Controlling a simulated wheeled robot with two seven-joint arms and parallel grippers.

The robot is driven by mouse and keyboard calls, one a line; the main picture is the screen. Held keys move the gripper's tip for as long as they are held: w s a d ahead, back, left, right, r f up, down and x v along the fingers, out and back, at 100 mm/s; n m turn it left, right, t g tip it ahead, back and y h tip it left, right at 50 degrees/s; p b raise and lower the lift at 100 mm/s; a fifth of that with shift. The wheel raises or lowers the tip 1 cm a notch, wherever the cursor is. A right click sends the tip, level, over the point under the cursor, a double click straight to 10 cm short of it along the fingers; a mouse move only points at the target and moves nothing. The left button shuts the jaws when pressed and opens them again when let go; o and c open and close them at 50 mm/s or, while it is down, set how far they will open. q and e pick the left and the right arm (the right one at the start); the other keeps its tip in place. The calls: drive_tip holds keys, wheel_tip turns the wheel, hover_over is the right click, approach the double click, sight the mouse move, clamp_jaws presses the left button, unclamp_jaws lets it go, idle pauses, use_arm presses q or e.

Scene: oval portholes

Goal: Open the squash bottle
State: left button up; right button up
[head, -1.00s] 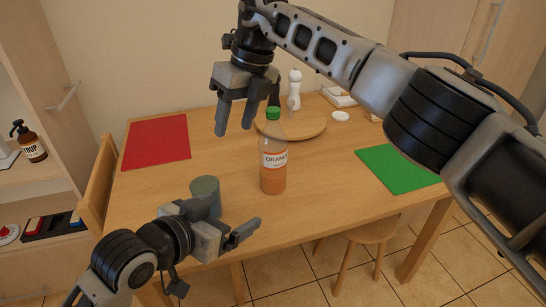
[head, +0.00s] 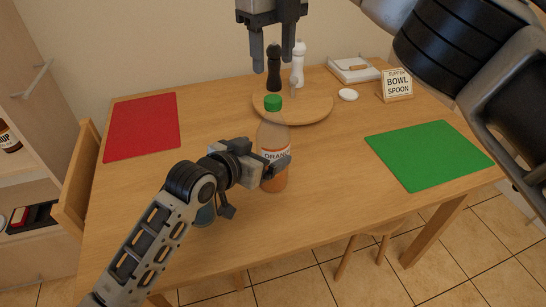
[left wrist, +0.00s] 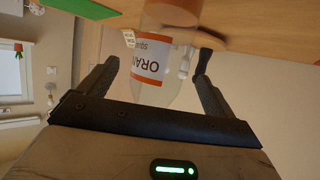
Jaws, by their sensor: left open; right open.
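The squash bottle (head: 272,178), with orange liquid, an "ORANGE" label and a green cap (head: 272,103), stands upright on the table. My left gripper (head: 268,160) is open at the bottle's label height. In the left wrist view the bottle (left wrist: 165,55) is between the two spread fingers, with gaps visible on both sides. The bottle's lower left side is partly hidden by the gripper in the head view. My right gripper (head: 274,56) is open and empty above the bottle, fingers pointing down; the cap is below its fingers.
A round board (head: 315,112) behind the bottle holds a dark grinder (head: 273,75) and a white one (head: 298,65). A red mat (head: 142,127) lies left, a green mat (head: 428,155) right. A sign (head: 397,85) stands back right.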

use_arm(q)
drive_tip(key=shift+x, duration=2.75)
